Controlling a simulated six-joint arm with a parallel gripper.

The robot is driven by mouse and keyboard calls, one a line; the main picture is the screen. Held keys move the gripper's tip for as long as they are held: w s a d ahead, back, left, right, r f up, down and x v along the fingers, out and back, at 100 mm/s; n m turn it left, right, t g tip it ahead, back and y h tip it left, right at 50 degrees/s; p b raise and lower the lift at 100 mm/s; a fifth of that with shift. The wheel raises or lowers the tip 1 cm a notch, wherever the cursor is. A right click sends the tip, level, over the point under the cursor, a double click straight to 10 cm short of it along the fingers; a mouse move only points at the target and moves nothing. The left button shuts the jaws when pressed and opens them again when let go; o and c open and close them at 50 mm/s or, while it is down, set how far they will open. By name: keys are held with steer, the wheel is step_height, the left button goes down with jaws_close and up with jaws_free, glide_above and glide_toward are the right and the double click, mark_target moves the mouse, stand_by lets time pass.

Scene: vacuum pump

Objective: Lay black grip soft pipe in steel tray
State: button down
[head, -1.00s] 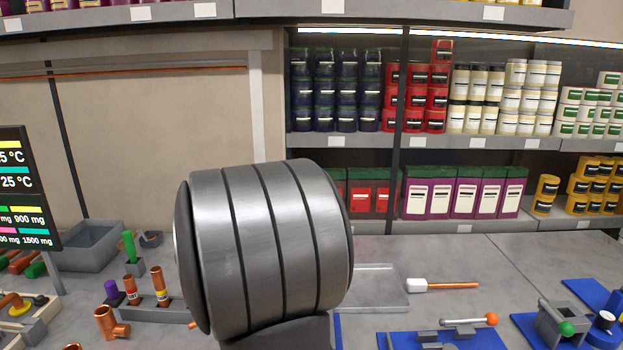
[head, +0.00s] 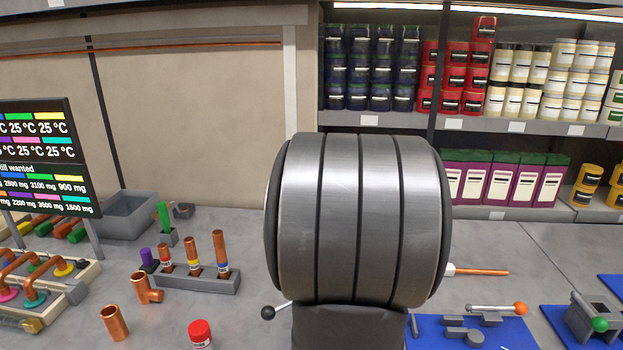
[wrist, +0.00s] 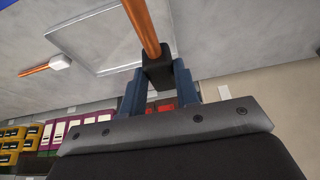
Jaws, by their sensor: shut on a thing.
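In the wrist view, my gripper (wrist: 158,85) is shut on the black grip (wrist: 157,73) of a copper pipe (wrist: 143,22). The pipe runs up out of the top of that picture, so its far end is not seen. A shallow, clear-grey tray (wrist: 100,38) lies on the bench beyond the gripper. The pipe passes in front of the tray's right part in that view; its height above it cannot be told. In the head view, my large grey arm link hides the gripper, the held pipe and the tray.
A white-grip copper pipe (wrist: 45,67) lies beside the tray; it also shows in the head view (head: 482,272). A blue fixture (head: 470,331) stands in front right. A grey rack (head: 197,282) of copper pipes and a grey bin (head: 130,215) are left. Stocked shelves (head: 480,122) rise behind.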

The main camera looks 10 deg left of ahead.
steer(key=shift+a, duration=0.1)
steer(key=s+a+f+n+g+y, duration=0.15)
steer(key=a+n, duration=0.25)
steer(key=a, duration=0.5)
steer(key=s+a+f+n+y, duration=0.15)
steer(key=a+n, duration=0.25)
steer(key=a, duration=0.5)
steer(key=n+g+y, duration=0.2)
steer(key=n+g, duration=0.1)
steer(key=n, duration=0.7)
glide_above(184, 314)
steer(key=d, duration=0.2)
step_height(184, 314, down, 6)
step_height(184, 314, down, 4)
steer(key=shift+w+f, duration=0.1)
steer(key=shift+f, duration=2.05)
steer(key=shift+f, duration=0.15)
steer(key=c, duration=1.1)
jaws_free()
